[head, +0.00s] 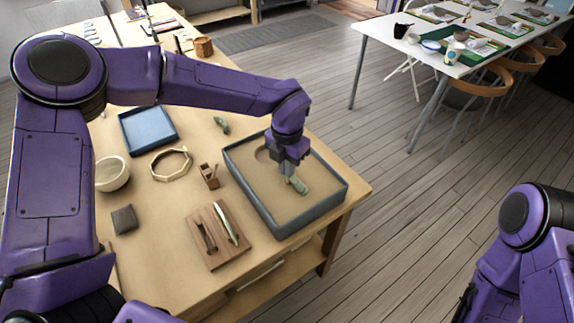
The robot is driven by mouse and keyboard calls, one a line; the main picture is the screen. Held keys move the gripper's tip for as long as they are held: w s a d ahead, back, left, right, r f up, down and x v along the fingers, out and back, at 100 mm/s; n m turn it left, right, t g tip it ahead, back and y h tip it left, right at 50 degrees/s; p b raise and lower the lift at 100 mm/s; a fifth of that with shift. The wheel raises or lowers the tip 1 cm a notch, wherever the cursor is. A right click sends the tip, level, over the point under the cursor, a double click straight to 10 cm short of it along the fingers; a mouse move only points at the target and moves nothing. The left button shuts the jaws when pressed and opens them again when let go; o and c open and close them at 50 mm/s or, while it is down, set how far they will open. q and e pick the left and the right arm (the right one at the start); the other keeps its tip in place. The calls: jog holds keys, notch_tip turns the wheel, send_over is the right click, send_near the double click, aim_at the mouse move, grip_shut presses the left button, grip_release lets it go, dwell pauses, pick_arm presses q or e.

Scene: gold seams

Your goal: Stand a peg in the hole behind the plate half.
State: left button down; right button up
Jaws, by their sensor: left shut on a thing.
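My left gripper (288,169) reaches down over the sand tray (333,198), a dark-rimmed box filled with tan sand. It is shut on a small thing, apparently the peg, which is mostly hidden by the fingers. A pale green plate half (299,186) is in the sand right beside the fingertips, on their near right side. I cannot tell whether they touch. The hole is hidden from this view. Another green piece (221,124) lies on the table beyond the tray. My right gripper is not in view.
On the wooden table (165,215) are a blue tray (148,129), an octagonal wooden frame (170,163), a cream bowl (112,173), a dark cloth-like square (124,220) and a wooden board with tools (218,236). A white table (390,27) stands farther off.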

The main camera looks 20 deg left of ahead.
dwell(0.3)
pick_arm(q)
jog(key=c, duration=0.8)
grip_release()
jog(key=shift+s, duration=0.1)
jog(key=shift+o, duration=0.2)
jog(key=shift+f, duration=0.1)
jog(key=shift+r+p, duration=0.7)
jog(key=shift+r, duration=0.1)
jog(key=shift+r+p, duration=1.95)
jog(key=shift+r, duration=0.35)
